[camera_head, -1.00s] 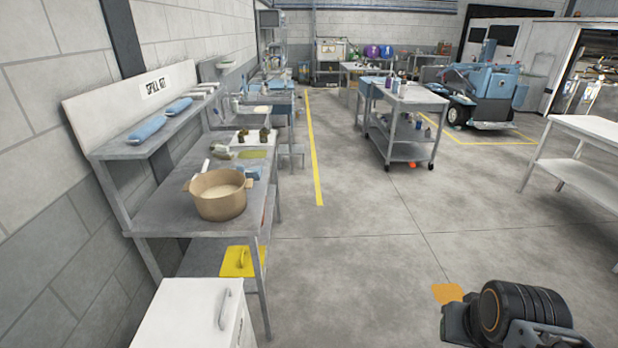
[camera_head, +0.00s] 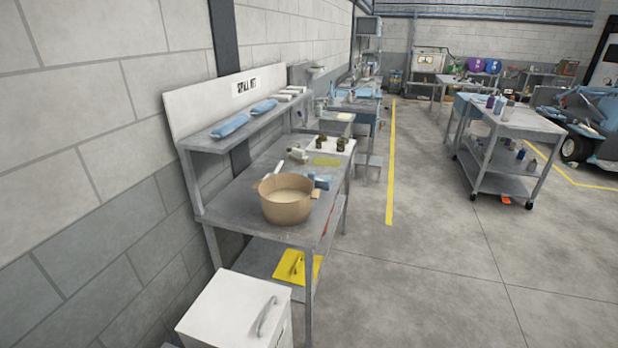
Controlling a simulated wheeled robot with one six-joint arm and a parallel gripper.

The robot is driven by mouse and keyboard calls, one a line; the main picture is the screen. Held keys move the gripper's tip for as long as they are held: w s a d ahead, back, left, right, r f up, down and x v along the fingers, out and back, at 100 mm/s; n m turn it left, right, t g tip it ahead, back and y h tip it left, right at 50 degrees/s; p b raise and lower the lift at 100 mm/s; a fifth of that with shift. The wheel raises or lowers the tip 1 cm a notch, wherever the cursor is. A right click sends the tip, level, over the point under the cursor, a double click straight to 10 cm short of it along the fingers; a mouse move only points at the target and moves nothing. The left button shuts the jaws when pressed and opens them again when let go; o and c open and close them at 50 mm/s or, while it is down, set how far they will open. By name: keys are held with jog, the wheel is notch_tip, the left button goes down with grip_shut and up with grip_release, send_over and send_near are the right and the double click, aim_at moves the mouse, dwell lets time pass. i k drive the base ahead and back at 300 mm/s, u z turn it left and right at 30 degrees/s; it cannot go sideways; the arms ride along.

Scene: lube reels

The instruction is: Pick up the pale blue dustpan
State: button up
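A small pale blue object (camera_head: 319,181) lies on the grey workbench (camera_head: 240,205), just behind and right of a tan pot (camera_head: 286,200). The pot hides part of it, and I cannot tell whether it is the dustpan. A white handle-like piece (camera_head: 273,171) lies left of it, behind the pot. Two pale blue rolls (camera_head: 230,125) lie on the raised shelf at the back of the bench. My gripper is not in view.
A yellow item with a handle (camera_head: 291,264) lies on the bench's lower shelf. A white cabinet (camera_head: 233,307) stands in front of the bench. A grey cart (camera_head: 511,122) stands at the right. The floor between cart and bench is clear.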

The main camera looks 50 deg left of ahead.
aim_at(323, 183)
jog(key=u, duration=0.35)
jog(key=i, duration=2.15)
jog(key=u, duration=1.3)
jog(key=i, duration=1.2)
jog(key=u, duration=1.8)
jog(key=i, duration=0.5)
jog(key=u, duration=0.3)
